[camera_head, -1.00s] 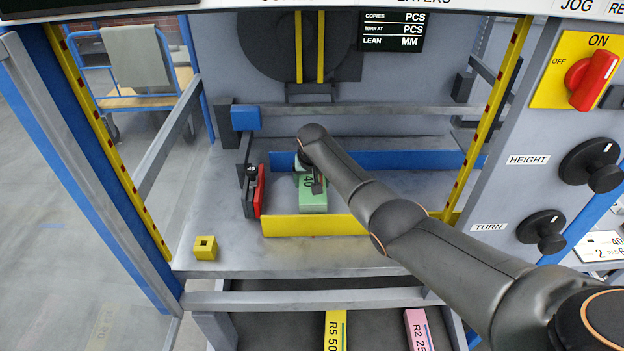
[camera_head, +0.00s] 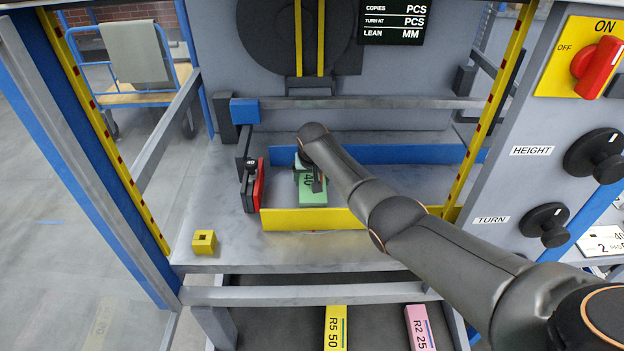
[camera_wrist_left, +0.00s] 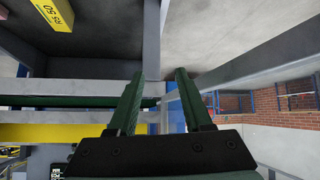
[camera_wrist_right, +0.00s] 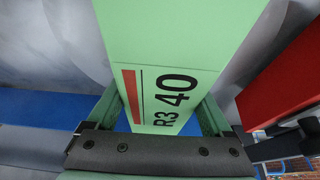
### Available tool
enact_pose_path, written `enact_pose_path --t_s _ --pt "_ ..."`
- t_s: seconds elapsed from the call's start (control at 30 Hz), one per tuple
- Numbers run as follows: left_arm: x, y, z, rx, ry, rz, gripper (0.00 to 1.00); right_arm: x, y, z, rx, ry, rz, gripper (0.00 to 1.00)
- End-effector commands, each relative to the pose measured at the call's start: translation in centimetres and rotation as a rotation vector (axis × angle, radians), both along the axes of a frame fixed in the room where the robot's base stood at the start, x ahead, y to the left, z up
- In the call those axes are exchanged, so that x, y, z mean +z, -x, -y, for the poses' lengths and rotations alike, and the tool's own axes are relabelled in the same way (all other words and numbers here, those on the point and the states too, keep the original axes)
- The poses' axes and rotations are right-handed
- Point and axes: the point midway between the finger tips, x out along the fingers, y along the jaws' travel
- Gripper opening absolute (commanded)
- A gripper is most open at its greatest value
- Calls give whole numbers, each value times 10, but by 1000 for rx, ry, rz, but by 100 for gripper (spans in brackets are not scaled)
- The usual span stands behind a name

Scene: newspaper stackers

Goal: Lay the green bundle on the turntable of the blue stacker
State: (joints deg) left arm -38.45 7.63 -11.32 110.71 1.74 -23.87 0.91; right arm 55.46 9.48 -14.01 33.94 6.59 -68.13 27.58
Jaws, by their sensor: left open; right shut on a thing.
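The green bundle (camera_head: 313,194), marked R3 40, is inside the blue stacker (camera_head: 166,277), between a low yellow wall (camera_head: 310,218) in front and a low blue wall (camera_head: 400,155) behind. My right gripper (camera_head: 309,170) reaches in from the right and is shut on it. In the right wrist view the bundle (camera_wrist_right: 180,40) lies between the fingers (camera_wrist_right: 165,115). I cannot tell whether its underside touches the surface below. The turntable itself is not clearly distinguishable. My left gripper (camera_wrist_left: 157,85) is open and empty, outside the head view, near grey rails.
A red plate on a black mount (camera_head: 254,187) stands just left of the bundle. A yellow block (camera_head: 204,242) sits on the front left deck. A yellow bundle (camera_head: 335,328) and pink bundle (camera_head: 420,328) lie below. Control knobs (camera_head: 546,225) are at right.

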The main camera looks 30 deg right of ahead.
Motion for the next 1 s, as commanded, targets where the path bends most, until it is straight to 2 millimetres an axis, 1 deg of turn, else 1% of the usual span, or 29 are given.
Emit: enact_pose_path --t_s 0.03,0.33,0.37,0.47,0.5,0.63,0.67,0.83,1.0 --pt "-1 0 0 1 -1 0 50 3 -3 0 2 1 10 0" --pt "-7 1 -1 1 -2 -4 50 -2 -3 0 1 0 10 0" --pt "-7 1 -1 1 -2 -4 50 -2 -3 0 1 0 10 86" --pt "-7 1 -2 1 -4 -4 50 -2 -3 0 1 1 8 97" --pt "-7 1 -2 1 -4 -4 50 -3 -2 0 1 1 8 100" --pt "-7 1 -2 2 -4 -4 50 -4 -1 0 1 0 4 100" --pt "-7 1 -2 2 -4 -3 50 -9 2 0 -1 0 -5 100" --pt "-8 1 -2 1 -3 -10 50 -8 1 0 -1 0 -4 100" --pt "12 -4 2 -5 3 8 50 10 5 -3 1 0 0 100"
